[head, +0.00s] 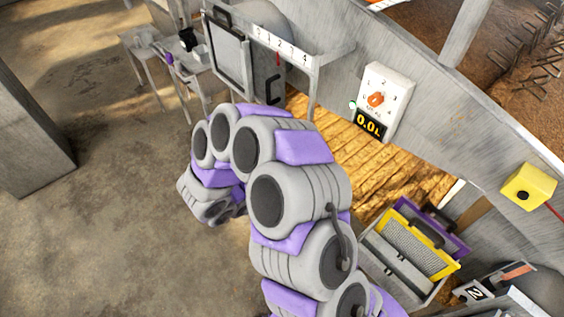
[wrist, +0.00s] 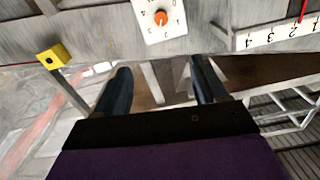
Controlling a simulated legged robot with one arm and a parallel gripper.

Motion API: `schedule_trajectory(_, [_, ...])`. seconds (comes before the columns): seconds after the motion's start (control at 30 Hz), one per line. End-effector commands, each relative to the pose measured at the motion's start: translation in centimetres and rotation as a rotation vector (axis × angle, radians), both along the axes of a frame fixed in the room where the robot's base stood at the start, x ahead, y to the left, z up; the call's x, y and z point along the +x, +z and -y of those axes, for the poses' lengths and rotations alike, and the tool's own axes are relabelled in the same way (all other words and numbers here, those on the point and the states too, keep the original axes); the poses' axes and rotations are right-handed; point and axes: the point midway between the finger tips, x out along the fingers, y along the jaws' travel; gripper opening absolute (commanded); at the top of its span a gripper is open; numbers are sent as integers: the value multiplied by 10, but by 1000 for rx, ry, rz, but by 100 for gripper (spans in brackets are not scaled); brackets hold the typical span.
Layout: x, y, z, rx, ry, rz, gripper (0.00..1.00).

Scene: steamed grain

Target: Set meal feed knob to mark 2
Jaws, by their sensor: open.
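The meal feed knob (head: 376,99) is orange and sits on a white plate (head: 398,84) on the grey curved wall. Numbered marks ring it, and a dark display below it reads about 0.0. Which mark the knob points at is too small to tell. In the wrist view the knob (wrist: 160,18) is at the top centre, on its white plate (wrist: 175,33), with the picture turned over. My gripper (wrist: 161,65) is open and empty, with its two dark fingers apart. The knob is beyond the fingertips, not touched. In the head view my gripper cannot be made out.
A numbered scale (head: 283,46) with a red pointer stands left of the knob plate. A yellow box (head: 528,187) with a dark button is on the wall to the right. A rack with yellow (head: 447,268) and purple frames stands below. Open concrete floor lies left.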

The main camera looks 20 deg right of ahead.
Motion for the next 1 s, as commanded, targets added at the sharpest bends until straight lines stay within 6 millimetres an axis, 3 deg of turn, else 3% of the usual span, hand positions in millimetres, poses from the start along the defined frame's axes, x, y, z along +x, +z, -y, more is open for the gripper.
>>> schedule_trajectory(0.1, [-6,1,-18,0,4,1,72])
schedule_trajectory(0.3, [-14,1,-35,1,2,1,72])
schedule_trajectory(0.77, [-17,0,-40,2,0,0,72])
schedule_trajectory(0.87, [-12,-2,-41,32,12,4,72])
schedule_trajectory(1.0, [12,-11,-50,184,81,28,72])
